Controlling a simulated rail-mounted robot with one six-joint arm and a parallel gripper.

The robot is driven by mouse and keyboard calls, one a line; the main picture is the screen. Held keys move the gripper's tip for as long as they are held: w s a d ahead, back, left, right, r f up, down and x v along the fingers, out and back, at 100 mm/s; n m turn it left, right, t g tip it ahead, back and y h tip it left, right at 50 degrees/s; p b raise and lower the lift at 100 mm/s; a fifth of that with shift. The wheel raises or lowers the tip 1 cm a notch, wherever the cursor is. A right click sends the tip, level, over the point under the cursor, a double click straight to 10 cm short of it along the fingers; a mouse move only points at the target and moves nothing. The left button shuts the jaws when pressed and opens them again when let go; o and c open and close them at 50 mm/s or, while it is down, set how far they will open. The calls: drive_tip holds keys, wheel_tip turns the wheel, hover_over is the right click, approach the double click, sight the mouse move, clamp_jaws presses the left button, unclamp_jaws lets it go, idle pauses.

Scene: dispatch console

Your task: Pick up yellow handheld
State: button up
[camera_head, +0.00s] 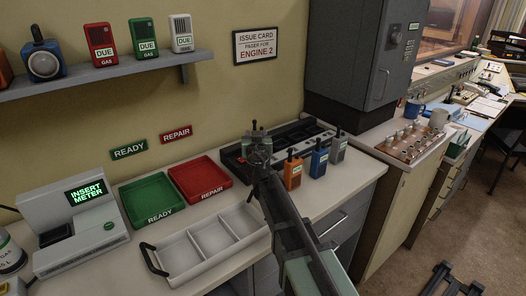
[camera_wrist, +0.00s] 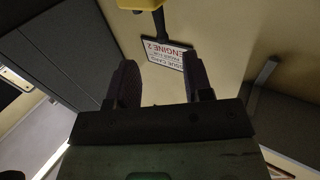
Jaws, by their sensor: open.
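A yellow handheld (camera_wrist: 140,4) shows at the top edge of the wrist view, cut off by the frame. Its dark antenna (camera_wrist: 159,20) points down in that upside-down picture. I cannot make it out in the head view, where my arm and gripper cover part of the counter. My gripper (camera_wrist: 160,78) is open, with nothing between its two dark fingers. In the head view my gripper (camera_head: 257,146) is above the counter, left of the orange handheld (camera_head: 293,174). The handheld is beyond the fingertips in the wrist view.
A blue handheld (camera_head: 319,162) and a grey handheld (camera_head: 338,149) stand right of the orange one. Behind is a black rack (camera_head: 232,158). The green tray (camera_head: 136,192), red tray (camera_head: 184,169) and a white divided tray (camera_head: 169,278) lie left. A grey cabinet (camera_head: 345,80) stands behind right.

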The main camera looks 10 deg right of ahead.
sight(255, 125)
drive_tip(key=w, duration=0.3)
drive_tip(key=w+d, duration=0.1)
drive_tip(key=w, duration=0.6)
drive_tip(key=shift+w+d+r, duration=0.15)
drive_tip(key=shift+w+r, duration=0.05)
drive_tip(key=shift+w, duration=0.2)
drive_tip(key=shift+s, duration=0.1)
drive_tip(key=shift+c, duration=0.3)
clamp_jaws()
